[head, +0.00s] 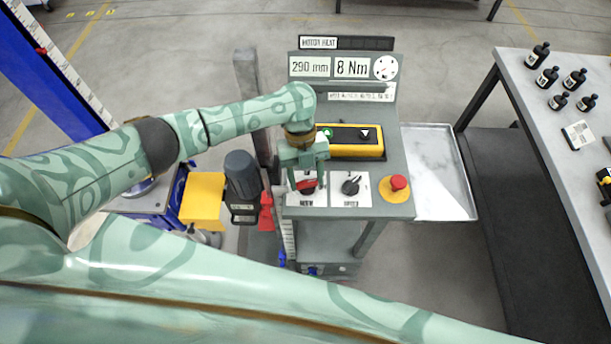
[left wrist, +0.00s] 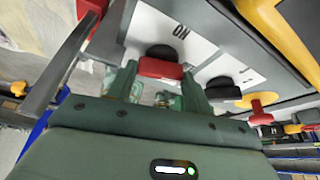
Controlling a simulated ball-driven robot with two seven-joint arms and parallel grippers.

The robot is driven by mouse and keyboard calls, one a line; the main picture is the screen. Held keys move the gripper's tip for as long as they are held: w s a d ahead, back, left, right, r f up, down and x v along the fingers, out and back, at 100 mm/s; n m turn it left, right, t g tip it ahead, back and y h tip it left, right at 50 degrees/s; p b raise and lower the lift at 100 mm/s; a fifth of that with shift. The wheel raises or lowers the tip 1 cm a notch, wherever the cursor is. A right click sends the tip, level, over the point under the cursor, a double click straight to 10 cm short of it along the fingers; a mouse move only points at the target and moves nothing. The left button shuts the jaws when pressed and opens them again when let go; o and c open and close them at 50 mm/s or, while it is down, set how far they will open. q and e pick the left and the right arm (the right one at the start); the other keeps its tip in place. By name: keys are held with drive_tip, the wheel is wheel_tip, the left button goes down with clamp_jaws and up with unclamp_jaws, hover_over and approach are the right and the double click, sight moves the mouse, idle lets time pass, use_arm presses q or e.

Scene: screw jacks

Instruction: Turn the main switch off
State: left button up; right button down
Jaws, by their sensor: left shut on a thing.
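The main switch is a red rotary handle (head: 306,186) on a white plate at the front left of the grey console top. In the left wrist view the red handle (left wrist: 160,68) sits between my two fingers, in front of a dark round base, with the letters "ON" on the plate beyond it. My left gripper (head: 307,181) comes down from above and is shut on the handle; its fingers partly hide the handle and plate in the head view. The left wrist view shows the gripper (left wrist: 158,85) close to the plate. My right gripper is not in view.
A black rotary knob (head: 351,186) sits just right of the switch, then a red emergency button (head: 398,183) on yellow. A yellow control box (head: 355,142) lies behind. Display panels (head: 345,68) stand at the back. A metal tray (head: 440,170) is at the right.

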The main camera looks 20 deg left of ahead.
use_arm(q)
drive_tip(key=shift+d+m+y, duration=0.1)
drive_tip(key=shift+m+y, duration=0.5)
drive_tip(key=shift+m, duration=0.8)
drive_tip(key=o, duration=1)
drive_tip(key=shift+w, duration=0.1)
drive_tip(key=shift+f, duration=0.1)
